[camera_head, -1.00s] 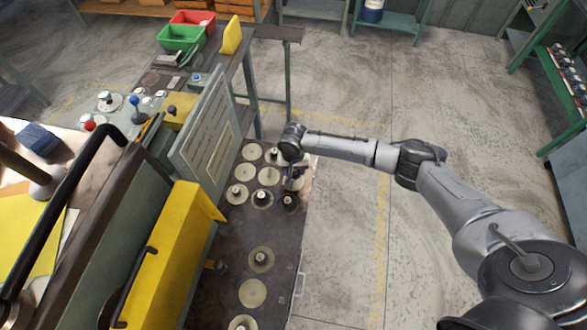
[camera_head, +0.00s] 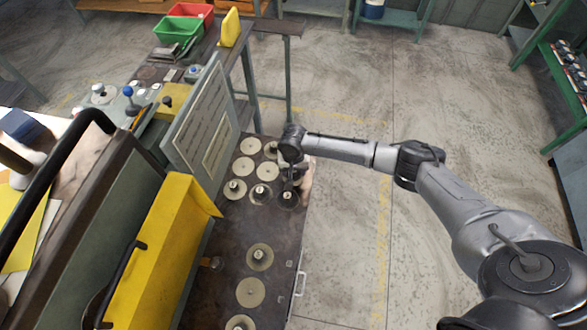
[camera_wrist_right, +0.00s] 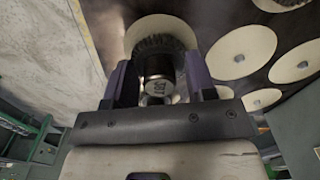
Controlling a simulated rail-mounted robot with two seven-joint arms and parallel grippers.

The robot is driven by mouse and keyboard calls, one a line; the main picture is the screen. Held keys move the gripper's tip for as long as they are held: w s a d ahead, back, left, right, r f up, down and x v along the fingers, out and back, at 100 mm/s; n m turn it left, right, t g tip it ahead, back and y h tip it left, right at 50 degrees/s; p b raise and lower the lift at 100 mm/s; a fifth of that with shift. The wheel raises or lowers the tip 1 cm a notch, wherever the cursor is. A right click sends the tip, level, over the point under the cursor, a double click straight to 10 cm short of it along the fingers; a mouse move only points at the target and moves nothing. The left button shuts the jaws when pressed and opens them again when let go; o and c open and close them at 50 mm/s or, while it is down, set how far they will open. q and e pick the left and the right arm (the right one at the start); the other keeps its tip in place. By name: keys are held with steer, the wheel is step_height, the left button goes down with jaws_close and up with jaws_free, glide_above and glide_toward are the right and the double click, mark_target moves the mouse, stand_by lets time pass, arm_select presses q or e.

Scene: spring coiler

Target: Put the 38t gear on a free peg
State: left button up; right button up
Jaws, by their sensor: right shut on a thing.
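My right gripper (camera_head: 289,190) points down over the dark panel (camera_head: 231,240), near its right edge. In the right wrist view, its two fingers (camera_wrist_right: 160,88) are closed around the metal hub of a dark toothed gear (camera_wrist_right: 158,64), which I take as the 38t gear; the marking on its hub is too small to read surely. A pale disc shows behind the gear; whether the gear touches it I cannot tell. In the head view the gear (camera_head: 288,198) is a small dark round. Pale discs with no gear on them (camera_head: 243,168) (camera_head: 250,292) lie on the panel. My left gripper is out of view.
Other gears with hubs sit on discs, two left of my gripper (camera_head: 235,189) (camera_head: 260,193) and one nearer (camera_head: 260,257). A yellow guard (camera_head: 165,250) and an upright sign plate (camera_head: 206,120) border the panel on the left. Open floor lies to the right.

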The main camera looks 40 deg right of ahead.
steer(key=shift+p, duration=0.35)
stand_by(0.6)
stand_by(0.5)
steer(key=shift+f, duration=0.1)
stand_by(0.8)
steer(key=shift+f, duration=0.45)
steer(key=o, duration=1.2)
steer(key=shift+c, duration=0.2)
